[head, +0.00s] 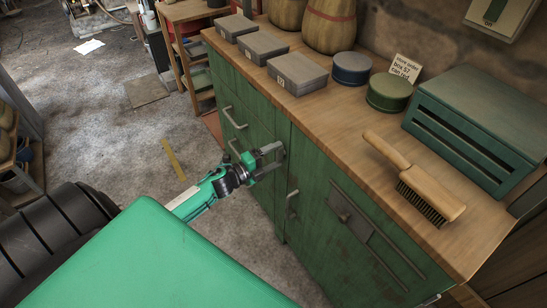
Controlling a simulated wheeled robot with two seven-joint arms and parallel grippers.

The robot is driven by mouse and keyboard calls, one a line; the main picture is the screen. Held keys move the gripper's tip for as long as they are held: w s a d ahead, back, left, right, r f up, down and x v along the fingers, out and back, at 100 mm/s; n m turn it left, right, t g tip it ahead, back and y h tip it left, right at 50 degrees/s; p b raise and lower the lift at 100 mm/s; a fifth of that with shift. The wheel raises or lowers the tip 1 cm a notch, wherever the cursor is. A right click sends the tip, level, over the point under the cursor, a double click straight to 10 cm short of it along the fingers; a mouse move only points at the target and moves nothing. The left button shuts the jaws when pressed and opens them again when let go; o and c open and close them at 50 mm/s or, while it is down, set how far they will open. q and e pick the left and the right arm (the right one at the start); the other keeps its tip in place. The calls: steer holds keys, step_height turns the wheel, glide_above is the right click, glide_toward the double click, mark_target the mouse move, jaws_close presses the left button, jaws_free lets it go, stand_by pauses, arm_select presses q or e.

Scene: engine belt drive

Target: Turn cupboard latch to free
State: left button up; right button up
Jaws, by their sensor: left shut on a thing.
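The green cupboard (310,165) stands under a wooden worktop, its front facing my left arm. My left gripper (274,157) comes in from the left at the upper part of the cupboard front, near the seam between drawers and door. Its grey fingers are shut on a small part there, which I take to be the cupboard latch; the fingers hide most of it, so its angle cannot be read. Below it a metal door handle (292,201) shows on the front. My right gripper is not in view.
On the worktop (335,105) are several grey boxes (297,73), a blue tin (352,68), a green tin (390,92), a brush (415,178) and a slotted green box (480,115). A dark metal fitting (345,213) is on the cupboard front. The floor (115,125) left of it is largely clear.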

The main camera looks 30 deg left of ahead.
arm_select(q)
steer(key=shift+f, duration=0.1)
stand_by(0.3)
steer(key=o, duration=1)
steer(key=v, duration=1.4)
steer(key=shift+b, duration=0.3)
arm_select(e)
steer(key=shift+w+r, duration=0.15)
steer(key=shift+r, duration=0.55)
arm_select(q)
steer(key=shift+d, duration=0.1)
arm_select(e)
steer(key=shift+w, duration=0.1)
